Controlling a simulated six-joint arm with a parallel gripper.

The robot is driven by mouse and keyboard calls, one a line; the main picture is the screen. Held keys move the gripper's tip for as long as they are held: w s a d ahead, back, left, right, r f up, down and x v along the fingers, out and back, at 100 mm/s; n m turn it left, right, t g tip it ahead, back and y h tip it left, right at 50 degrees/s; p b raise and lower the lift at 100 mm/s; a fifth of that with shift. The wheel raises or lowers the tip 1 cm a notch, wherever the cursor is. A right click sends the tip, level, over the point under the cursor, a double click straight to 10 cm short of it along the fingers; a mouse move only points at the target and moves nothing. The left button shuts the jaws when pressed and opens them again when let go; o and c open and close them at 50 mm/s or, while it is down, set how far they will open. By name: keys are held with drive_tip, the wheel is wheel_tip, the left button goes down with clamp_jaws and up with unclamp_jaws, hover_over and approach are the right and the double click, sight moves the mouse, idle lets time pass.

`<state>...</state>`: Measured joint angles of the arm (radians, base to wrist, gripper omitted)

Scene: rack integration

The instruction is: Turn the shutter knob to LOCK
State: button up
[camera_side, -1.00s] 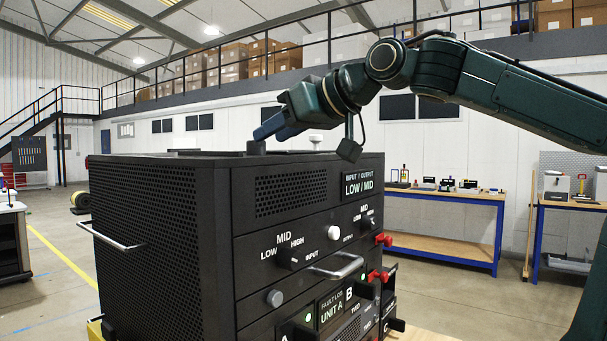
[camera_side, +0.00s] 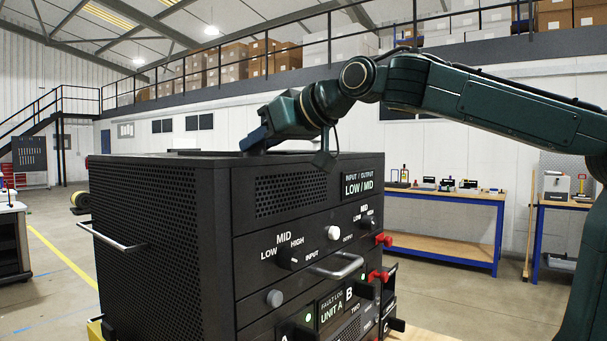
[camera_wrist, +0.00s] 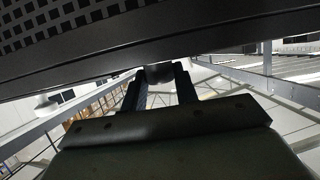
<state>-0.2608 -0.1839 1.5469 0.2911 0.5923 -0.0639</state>
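A large black rack unit (camera_side: 160,235) fills the middle of the side view. My gripper (camera_side: 249,143) reaches down to its top surface from the upper right. In the wrist view a dark rounded knob-like piece (camera_wrist: 158,74) sits between the tips of my gripper's two fingers (camera_wrist: 160,84). Its base runs up behind the dark unit's edge. I cannot tell whether the fingers press on it. In the side view my gripper covers that spot. No LOCK marking is readable in either view, so I cannot tell the knob's setting.
The unit's front has an INPUT knob (camera_side: 287,257), an OUTPUT knob (camera_side: 367,223), a metal handle (camera_side: 337,266) and red fittings (camera_side: 378,277). A side handle (camera_side: 111,237) sticks out left. Workbenches (camera_side: 445,198) stand behind.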

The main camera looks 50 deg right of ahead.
drive_tip(key=shift+d+n+g+y, duration=0.2)
drive_tip(key=shift+n+g+y, duration=0.1)
drive_tip(key=shift+n+y, duration=0.9)
drive_tip(key=shift+d+n+g+y, duration=0.2)
drive_tip(key=shift+n+g+y, duration=0.1)
drive_tip(key=shift+n+y, duration=0.85)
drive_tip(key=shift+y, duration=0.45)
drive_tip(key=shift+w+d+n+g+y, duration=0.1)
drive_tip(key=shift+n+g+y, duration=0.45)
drive_tip(key=shift+n+y, duration=0.4)
drive_tip(key=shift+w+d+n+g+y, duration=0.1)
drive_tip(key=shift+n+g+y, duration=0.45)
drive_tip(key=shift+n+y, duration=0.35)
drive_tip(key=shift+a+n+g, duration=0.1)
drive_tip(key=shift+n+g, duration=0.2)
drive_tip(key=shift+n, duration=0.1)
drive_tip(key=shift+r, duration=0.1)
drive_tip(key=o, duration=0.7)
drive_tip(key=shift+s+a+m+t+h, duration=0.15)
drive_tip(key=shift+m+t+h, duration=0.5)
drive_tip(key=shift+m+h, duration=0.4)
drive_tip(key=shift+s+a+m+t+h, duration=0.15)
drive_tip(key=shift+m+t+h, duration=0.5)
drive_tip(key=shift+m+h, duration=0.4)
drive_tip(key=shift+a+m+t+h, duration=0.15)
drive_tip(key=shift+m+t+h, duration=0.2)
drive_tip(key=shift+m+h, duration=0.95)
drive_tip(key=shift+a+m+t+h, duration=0.1)
drive_tip(key=shift+m+t+h, duration=0.25)
drive_tip(key=shift+m+h, duration=0.9)
